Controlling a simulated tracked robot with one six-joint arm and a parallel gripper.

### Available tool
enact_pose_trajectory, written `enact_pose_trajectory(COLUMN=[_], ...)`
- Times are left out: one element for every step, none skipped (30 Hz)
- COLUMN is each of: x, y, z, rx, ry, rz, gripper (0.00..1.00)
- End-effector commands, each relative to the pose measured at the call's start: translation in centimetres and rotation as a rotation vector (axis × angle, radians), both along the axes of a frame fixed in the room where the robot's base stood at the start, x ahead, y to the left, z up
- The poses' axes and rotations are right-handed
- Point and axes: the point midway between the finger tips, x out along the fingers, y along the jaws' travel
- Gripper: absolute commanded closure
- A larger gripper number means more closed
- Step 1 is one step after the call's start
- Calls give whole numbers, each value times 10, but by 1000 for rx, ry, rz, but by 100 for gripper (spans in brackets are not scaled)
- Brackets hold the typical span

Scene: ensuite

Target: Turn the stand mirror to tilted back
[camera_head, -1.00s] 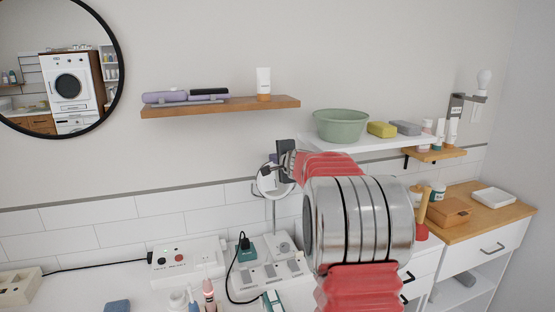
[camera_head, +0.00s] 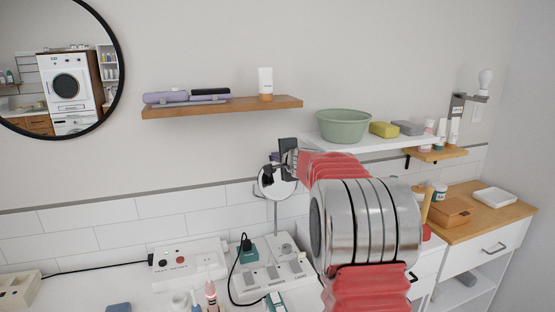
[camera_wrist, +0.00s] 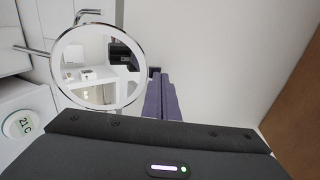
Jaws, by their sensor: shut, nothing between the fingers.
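The stand mirror (camera_head: 277,184) is a small round mirror with a chrome rim on a thin upright post, at the back of the white counter. In the wrist view its round face (camera_wrist: 98,68) fills the upper left and reflects white furniture and a dark shape. My gripper (camera_head: 268,172) is at the mirror's upper part in the head view and covers some of it. In the wrist view the purple fingers (camera_wrist: 160,97) are together and empty, just right of the mirror's rim. I cannot tell whether they touch it. The mirror's exact tilt is hard to read.
A wooden shelf (camera_head: 225,106) is on the wall above left. A white shelf (camera_head: 370,143) with a green bowl (camera_head: 343,125) is close above my arm. A control box (camera_head: 188,262), a power strip (camera_head: 262,274) and a black cable crowd the counter below.

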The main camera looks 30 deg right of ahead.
Motion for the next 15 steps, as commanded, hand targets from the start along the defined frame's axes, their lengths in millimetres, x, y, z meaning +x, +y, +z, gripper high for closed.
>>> enact_pose_trajectory(x=[-3, -4, -7, -9, -12, -15, -18, -21, -25, -29, -32, -37, -40, -44, -48], y=[1, 1, 2, 3, 4, 5, 6, 7, 8, 8, 9, 9, 9, 10, 11], z=[3, 4, 6, 8, 10, 13, 15, 17, 20, 22, 23, 26, 28, 29, 33], rx=[0, 0, 0, -1, -1, -2, -2, -2, -1, -1, -1, -1, -1, -1, -2], ry=[-1, -1, -1, -2, -2, -2, -2, -2, -2, -1, -1, -2, -1, -1, -2], rz=[0, 0, 0, 0, 1, 1, 1, 2, 2, 1, 1, 0, 0, 0, 1], gripper=[100, 100, 100, 100, 100, 100, 100, 100, 100, 100, 100, 100, 100, 100, 100])
